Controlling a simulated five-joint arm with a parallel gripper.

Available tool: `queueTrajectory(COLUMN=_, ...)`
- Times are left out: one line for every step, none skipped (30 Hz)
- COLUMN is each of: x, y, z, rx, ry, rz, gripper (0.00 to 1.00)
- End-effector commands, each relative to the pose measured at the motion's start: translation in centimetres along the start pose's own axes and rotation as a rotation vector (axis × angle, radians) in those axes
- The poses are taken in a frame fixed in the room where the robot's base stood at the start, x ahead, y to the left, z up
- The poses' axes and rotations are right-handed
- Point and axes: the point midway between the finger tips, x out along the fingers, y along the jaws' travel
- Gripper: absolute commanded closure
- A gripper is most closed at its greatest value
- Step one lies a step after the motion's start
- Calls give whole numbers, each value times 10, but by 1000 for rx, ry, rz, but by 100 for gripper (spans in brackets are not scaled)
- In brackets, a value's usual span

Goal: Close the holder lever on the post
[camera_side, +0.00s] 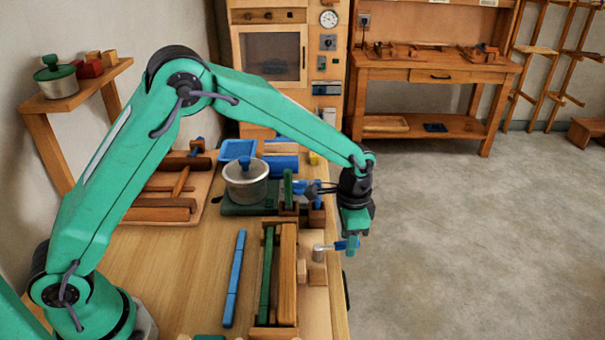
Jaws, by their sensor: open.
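The holder lever (339,246) shows as a short blue handle pointing right from a grey metal collar. The collar sits on top of a small wooden post (317,274) at the right side of the bench. My gripper (351,246) points down at the handle's outer end and is open. Its green fingers overlap the handle's end in this view, and I cannot tell whether they touch it. The far finger is mostly hidden.
A long wooden holder (287,275) with a green strip stands left of the post. A blue bar (234,278) lies further left. A metal pot (245,188) with a blue knob stands behind on a green base. Open floor lies right of the bench.

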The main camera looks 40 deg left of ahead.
Motion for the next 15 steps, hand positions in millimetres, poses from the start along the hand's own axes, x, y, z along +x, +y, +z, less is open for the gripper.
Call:
queueTrajectory(x=-6, y=0, z=0, rx=0, ry=2, rz=-1, gripper=59)
queueTrajectory(x=-9, y=0, z=0, rx=0, ry=2, rz=-1, gripper=59)
queueTrajectory(x=-14, y=0, z=0, rx=0, ry=3, rz=-1, gripper=59)
queueTrajectory(x=-18, y=0, z=0, rx=0, ry=3, rz=-1, gripper=59)
queueTrajectory(x=-21, y=0, z=0, rx=0, ry=3, rz=-1, gripper=59)
queueTrajectory(x=-27, y=0, z=-1, rx=1, ry=3, rz=-1, gripper=59)
queueTrajectory(x=-31, y=0, z=-1, rx=1, ry=4, rz=-2, gripper=59)
queueTrajectory(x=-35, y=0, z=-1, rx=1, ry=4, rz=-1, gripper=59)
queueTrajectory(x=-41, y=0, z=-1, rx=1, ry=4, rz=-1, gripper=59)
queueTrajectory(x=-44, y=0, z=-1, rx=2, ry=4, rz=-2, gripper=59)
queueTrajectory(x=-48, y=0, z=-1, rx=2, ry=3, rz=-1, gripper=59)
queueTrajectory(x=-53, y=0, z=-1, rx=2, ry=3, rz=-1, gripper=59)
queueTrajectory(x=-56, y=0, z=-1, rx=2, ry=3, rz=-1, gripper=59)
queueTrajectory(x=-58, y=0, z=-1, rx=2, ry=3, rz=-1, gripper=59)
queueTrajectory(x=-61, y=0, z=0, rx=2, ry=2, rz=-1, gripper=59)
